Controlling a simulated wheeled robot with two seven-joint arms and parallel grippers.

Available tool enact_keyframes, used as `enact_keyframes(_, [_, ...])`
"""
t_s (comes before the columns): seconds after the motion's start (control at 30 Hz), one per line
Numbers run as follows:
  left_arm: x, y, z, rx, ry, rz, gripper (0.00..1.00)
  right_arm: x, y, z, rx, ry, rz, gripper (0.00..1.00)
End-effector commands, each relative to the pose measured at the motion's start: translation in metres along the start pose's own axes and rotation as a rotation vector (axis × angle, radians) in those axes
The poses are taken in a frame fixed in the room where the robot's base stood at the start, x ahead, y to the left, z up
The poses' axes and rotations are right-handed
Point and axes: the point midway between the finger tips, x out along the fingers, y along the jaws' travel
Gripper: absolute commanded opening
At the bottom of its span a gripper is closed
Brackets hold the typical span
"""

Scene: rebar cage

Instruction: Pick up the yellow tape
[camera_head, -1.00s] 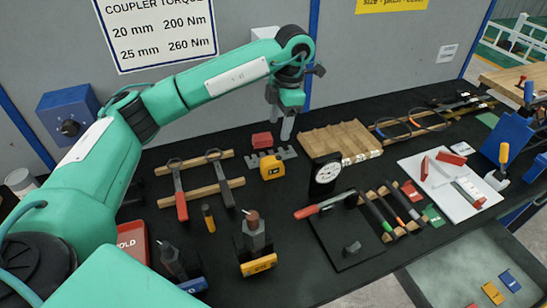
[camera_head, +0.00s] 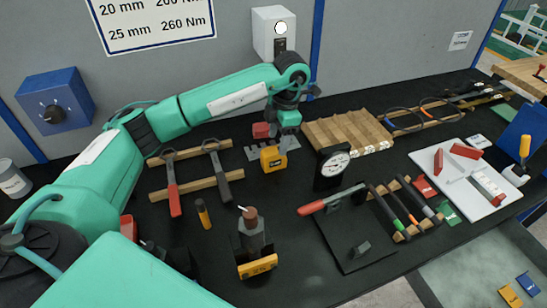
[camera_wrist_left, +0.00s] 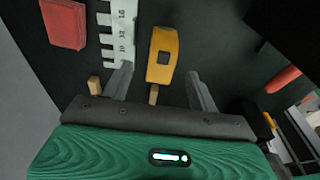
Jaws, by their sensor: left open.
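The yellow tape (camera_head: 273,158) is a small yellow tape measure with a dark label, standing on the black bench mat. My left gripper (camera_head: 283,140) is right above and behind it in the head view, pointing down. In the left wrist view the yellow tape (camera_wrist_left: 163,50) lies between the lines of the two spread fingers (camera_wrist_left: 160,78), a little beyond their tips. The gripper is open and empty. It does not seem to touch the tape. My right gripper is not in view.
A red block (camera_head: 261,130) and a grey notched plate (camera_head: 254,152) sit close beside the tape. A dial gauge (camera_head: 333,167) and a ridged wooden block (camera_head: 345,133) are to the right.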

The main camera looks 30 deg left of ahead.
Motion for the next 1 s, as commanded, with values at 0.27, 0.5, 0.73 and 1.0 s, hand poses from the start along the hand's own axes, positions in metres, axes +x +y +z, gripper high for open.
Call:
enact_keyframes(0.27, [0.019, 0.000, -0.002, 0.000, 0.001, -0.001, 0.60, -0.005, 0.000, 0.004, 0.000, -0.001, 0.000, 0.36])
enact_keyframes(0.5, [0.051, -0.002, -0.007, 0.000, 0.001, -0.002, 0.60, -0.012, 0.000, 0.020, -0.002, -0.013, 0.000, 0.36])
enact_keyframes(0.73, [0.066, -0.001, -0.007, -0.001, -0.001, 0.001, 0.60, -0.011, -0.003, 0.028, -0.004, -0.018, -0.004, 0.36])
enact_keyframes(1.0, [0.066, -0.001, -0.006, 0.000, -0.001, 0.001, 0.36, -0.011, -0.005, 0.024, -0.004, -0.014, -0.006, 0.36])
